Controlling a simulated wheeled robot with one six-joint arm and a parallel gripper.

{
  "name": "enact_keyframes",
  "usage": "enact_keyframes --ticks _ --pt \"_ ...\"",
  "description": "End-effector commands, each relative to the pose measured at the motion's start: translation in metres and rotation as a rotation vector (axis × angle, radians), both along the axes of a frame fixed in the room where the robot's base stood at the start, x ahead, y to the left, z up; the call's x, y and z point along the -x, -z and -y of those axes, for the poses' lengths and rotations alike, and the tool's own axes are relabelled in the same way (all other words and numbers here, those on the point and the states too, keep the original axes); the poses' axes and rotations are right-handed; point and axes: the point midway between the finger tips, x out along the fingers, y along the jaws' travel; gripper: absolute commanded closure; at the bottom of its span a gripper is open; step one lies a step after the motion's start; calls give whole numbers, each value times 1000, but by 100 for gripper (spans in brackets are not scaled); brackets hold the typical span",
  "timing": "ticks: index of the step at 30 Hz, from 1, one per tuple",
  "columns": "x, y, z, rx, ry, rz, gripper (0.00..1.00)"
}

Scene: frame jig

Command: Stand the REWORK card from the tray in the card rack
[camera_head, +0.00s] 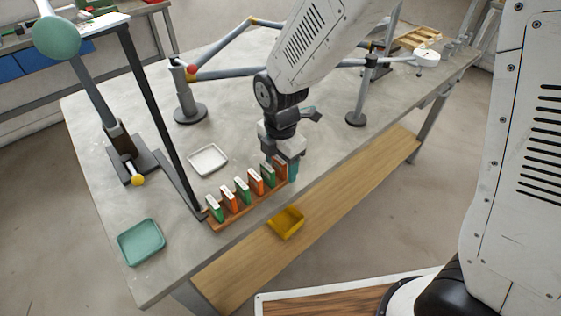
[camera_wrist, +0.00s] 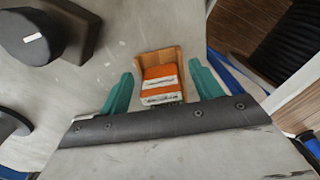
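The card rack (camera_head: 249,205) is a long brown wooden holder near the table's front edge, with several green and orange cards standing in it. I cannot read which one is REWORK. My gripper (camera_head: 290,167) is pointing down at the rack's right end. In the wrist view its two teal fingers are apart, one on each side of an orange card (camera_wrist: 160,81) with a white label, with a gap on both sides. That card stands in a wooden end of the rack (camera_wrist: 167,55). The white tray (camera_head: 208,160) and the green tray (camera_head: 141,242) look empty.
A dark post (camera_head: 160,120) rises just left of the rack. A jointed grey arm on a round base (camera_head: 190,110) stands behind the white tray. A yellow bin (camera_head: 286,222) sits on the lower wooden shelf. The table behind the rack is mostly clear.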

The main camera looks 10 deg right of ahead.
Motion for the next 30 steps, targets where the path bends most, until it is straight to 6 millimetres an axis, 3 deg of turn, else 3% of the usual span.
enact_keyframes --ticks 8,21,30 --pt "-1 -8 0 -2 0 2 35" --pt "0 -73 -1 -1 0 2 35" --pt "1 -78 0 3 66 -5 35"
